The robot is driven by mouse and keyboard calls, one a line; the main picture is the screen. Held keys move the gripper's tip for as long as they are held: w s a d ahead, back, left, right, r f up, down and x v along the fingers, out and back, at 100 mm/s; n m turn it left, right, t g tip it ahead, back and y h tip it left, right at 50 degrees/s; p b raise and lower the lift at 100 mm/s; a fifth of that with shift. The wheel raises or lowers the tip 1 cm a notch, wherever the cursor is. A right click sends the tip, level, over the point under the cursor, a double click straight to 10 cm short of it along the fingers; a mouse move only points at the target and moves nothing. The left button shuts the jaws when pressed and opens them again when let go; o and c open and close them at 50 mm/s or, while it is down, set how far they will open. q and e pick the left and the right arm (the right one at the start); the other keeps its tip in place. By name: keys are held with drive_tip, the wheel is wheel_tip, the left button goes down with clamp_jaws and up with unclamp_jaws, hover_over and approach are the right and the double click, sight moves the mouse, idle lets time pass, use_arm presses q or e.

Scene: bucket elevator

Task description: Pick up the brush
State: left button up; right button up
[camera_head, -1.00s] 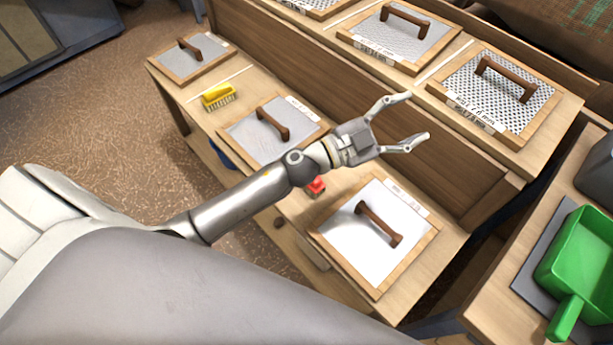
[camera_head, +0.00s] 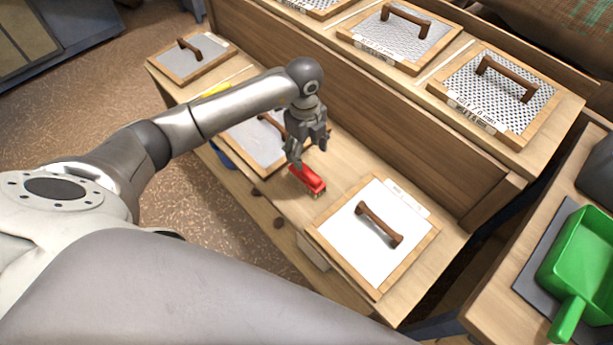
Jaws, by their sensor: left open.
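A red brush (camera_head: 309,181) lies on the lower wooden bench, between two framed panels. My left gripper (camera_head: 309,158) points down just above and behind the far end of the brush. Its fingers are open, with nothing seen between them. I cannot tell whether a fingertip touches the brush. A yellow brush (camera_head: 216,89) lies farther left on the same bench, mostly hidden behind my left arm. My right gripper is not in view.
A framed white panel with a brown handle (camera_head: 380,225) lies right of the red brush. Another framed panel (camera_head: 250,140) is on its left, partly covered by my arm. A wooden upright board (camera_head: 420,160) rises behind.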

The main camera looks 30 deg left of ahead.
sight(307, 170)
use_arm(q)
drive_tip(key=shift+a+f, duration=0.3)
drive_tip(key=shift+a, duration=0.05)
drive_tip(key=f, duration=1)
drive_tip(key=shift+d+f, duration=0.1)
drive_tip(key=shift+d, duration=0.2)
drive_tip(key=shift+c, duration=0.3)
drive_tip(key=c, duration=1.2)
